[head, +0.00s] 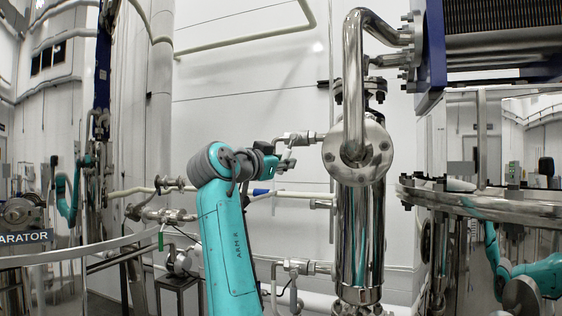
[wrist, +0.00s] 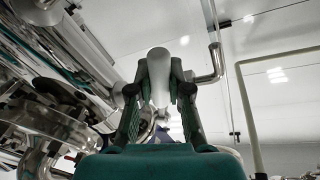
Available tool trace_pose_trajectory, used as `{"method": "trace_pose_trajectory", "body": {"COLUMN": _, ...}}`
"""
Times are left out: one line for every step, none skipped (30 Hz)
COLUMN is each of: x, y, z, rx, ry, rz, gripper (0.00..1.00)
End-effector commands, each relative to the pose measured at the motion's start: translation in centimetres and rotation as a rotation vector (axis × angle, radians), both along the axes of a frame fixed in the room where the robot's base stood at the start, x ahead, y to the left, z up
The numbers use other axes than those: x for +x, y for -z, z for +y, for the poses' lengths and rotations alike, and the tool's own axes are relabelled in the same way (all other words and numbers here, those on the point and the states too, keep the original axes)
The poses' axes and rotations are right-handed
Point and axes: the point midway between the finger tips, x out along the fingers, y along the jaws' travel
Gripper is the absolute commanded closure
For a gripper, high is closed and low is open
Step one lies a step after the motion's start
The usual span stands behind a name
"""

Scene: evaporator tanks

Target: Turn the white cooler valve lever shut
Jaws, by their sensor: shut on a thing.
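The white lever (wrist: 158,62) stands between the two dark fingers of my gripper (wrist: 159,88) in the wrist view. The fingers touch it on both sides, so my gripper is shut on it. The lever's rounded end sticks out beyond the fingertips. In the head view my gripper (head: 284,164) is at the end of my teal arm, just below a metal valve and pipe fitting (head: 300,138) left of the steel cooler column. The lever is too small and too covered by my gripper to make out there.
The polished cooler column (head: 360,245) with its bent pipe stands close to the right of my gripper. A lower pipe with another valve (head: 295,267) runs beneath. A blue-handled fitting (head: 260,192) lies below my wrist. Pale wall is behind.

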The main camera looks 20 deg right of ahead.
Motion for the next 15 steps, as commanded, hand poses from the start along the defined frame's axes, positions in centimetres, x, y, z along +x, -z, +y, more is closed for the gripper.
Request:
{"method": "trace_pose_trajectory", "body": {"x": -0.2, "y": 0.2, "z": -0.3, "rx": -0.029, "ry": 0.002, "rz": 0.020, "gripper": 1.00}}
{"method": "trace_pose_trajectory", "body": {"x": -0.3, "y": 0.2, "z": -0.4, "rx": -0.047, "ry": 0.002, "rz": 0.033, "gripper": 1.00}}
{"method": "trace_pose_trajectory", "body": {"x": -0.3, "y": 0.3, "z": -0.5, "rx": -0.072, "ry": 0.003, "rz": 0.051, "gripper": 1.00}}
{"method": "trace_pose_trajectory", "body": {"x": -0.4, "y": 0.4, "z": -0.6, "rx": -0.091, "ry": 0.002, "rz": 0.066, "gripper": 1.00}}
{"method": "trace_pose_trajectory", "body": {"x": -0.5, "y": 0.4, "z": -0.7, "rx": -0.108, "ry": 0.003, "rz": 0.079, "gripper": 1.00}}
{"method": "trace_pose_trajectory", "body": {"x": -0.6, "y": 0.4, "z": -0.9, "rx": -0.132, "ry": 0.003, "rz": 0.095, "gripper": 1.00}}
{"method": "trace_pose_trajectory", "body": {"x": -0.7, "y": 0.4, "z": -1.0, "rx": -0.148, "ry": 0.002, "rz": 0.107, "gripper": 1.00}}
{"method": "trace_pose_trajectory", "body": {"x": -0.8, "y": 0.5, "z": -1.1, "rx": -0.166, "ry": 0.002, "rz": 0.120, "gripper": 1.00}}
{"method": "trace_pose_trajectory", "body": {"x": -0.9, "y": 0.5, "z": -1.2, "rx": -0.187, "ry": 0.002, "rz": 0.136, "gripper": 1.00}}
{"method": "trace_pose_trajectory", "body": {"x": -1.0, "y": 0.5, "z": -1.3, "rx": -0.203, "ry": 0.002, "rz": 0.147, "gripper": 1.00}}
{"method": "trace_pose_trajectory", "body": {"x": -1.0, "y": 0.6, "z": -1.4, "rx": -0.218, "ry": 0.002, "rz": 0.158, "gripper": 1.00}}
{"method": "trace_pose_trajectory", "body": {"x": -1.1, "y": 0.6, "z": -1.5, "rx": -0.236, "ry": 0.001, "rz": 0.172, "gripper": 1.00}}
{"method": "trace_pose_trajectory", "body": {"x": -1.2, "y": 0.6, "z": -1.6, "rx": -0.250, "ry": 0.001, "rz": 0.182, "gripper": 1.00}}
{"method": "trace_pose_trajectory", "body": {"x": -1.2, "y": 0.6, "z": -1.7, "rx": -0.261, "ry": 0.001, "rz": 0.190, "gripper": 1.00}}
{"method": "trace_pose_trajectory", "body": {"x": -1.3, "y": 0.6, "z": -1.8, "rx": -0.276, "ry": 0.002, "rz": 0.201, "gripper": 1.00}}
